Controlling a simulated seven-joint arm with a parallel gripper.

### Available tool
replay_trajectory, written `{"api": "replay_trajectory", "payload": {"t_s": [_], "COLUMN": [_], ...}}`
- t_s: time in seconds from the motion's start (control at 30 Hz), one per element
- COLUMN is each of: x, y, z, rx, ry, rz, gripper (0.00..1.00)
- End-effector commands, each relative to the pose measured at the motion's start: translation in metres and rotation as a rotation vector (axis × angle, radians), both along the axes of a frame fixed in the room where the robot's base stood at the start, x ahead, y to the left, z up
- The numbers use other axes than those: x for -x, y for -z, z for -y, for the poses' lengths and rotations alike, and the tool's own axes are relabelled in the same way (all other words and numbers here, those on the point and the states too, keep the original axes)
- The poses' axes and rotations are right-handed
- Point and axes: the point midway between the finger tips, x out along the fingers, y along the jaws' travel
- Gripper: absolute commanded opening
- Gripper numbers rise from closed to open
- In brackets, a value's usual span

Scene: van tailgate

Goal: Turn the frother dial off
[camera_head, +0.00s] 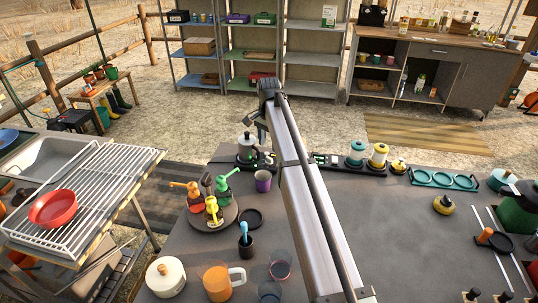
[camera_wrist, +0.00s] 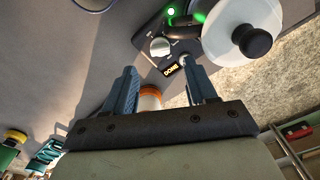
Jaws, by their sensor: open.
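The frother (camera_head: 247,152) stands at the back edge of the grey counter, a pale jug with a black lid knob on a dark base. In the wrist view the frother jug (camera_wrist: 238,28) is at upper right. Its silver dial (camera_wrist: 160,47) sits on the dark base, beside a lit green light (camera_wrist: 171,11) and a small DONE label (camera_wrist: 172,70). My gripper (camera_wrist: 162,85) is open, its two blue-grey fingers spread below the dial in the picture and apart from it. In the head view my gripper (camera_head: 257,128) is above the frother, partly hidden by my arm.
A white cylinder with an orange rim (camera_wrist: 150,97) shows between the fingers, partly hidden; its distance is unclear. Yellow and teal jars (camera_head: 378,155) stand to the right.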

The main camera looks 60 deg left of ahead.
Motion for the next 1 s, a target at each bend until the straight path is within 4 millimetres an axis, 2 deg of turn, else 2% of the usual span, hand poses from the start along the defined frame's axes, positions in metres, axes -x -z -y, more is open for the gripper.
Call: {"api": "replay_trajectory", "payload": {"t_s": [0.03, 0.2, 0.4, 0.83, 1.0], "x": [0.000, 0.000, 0.000, 0.000, 0.000], "y": [0.010, 0.035, 0.053, 0.059, 0.059], "z": [0.001, 0.001, 0.000, 0.000, 0.000], "rx": [0.001, 0.000, 0.000, -0.001, -0.001], "ry": [0.000, 0.000, -0.001, -0.001, -0.001], "rz": [-0.001, 0.000, 0.000, 0.001, 0.000], "gripper": [0.56, 0.56, 0.56, 0.56, 0.40]}}
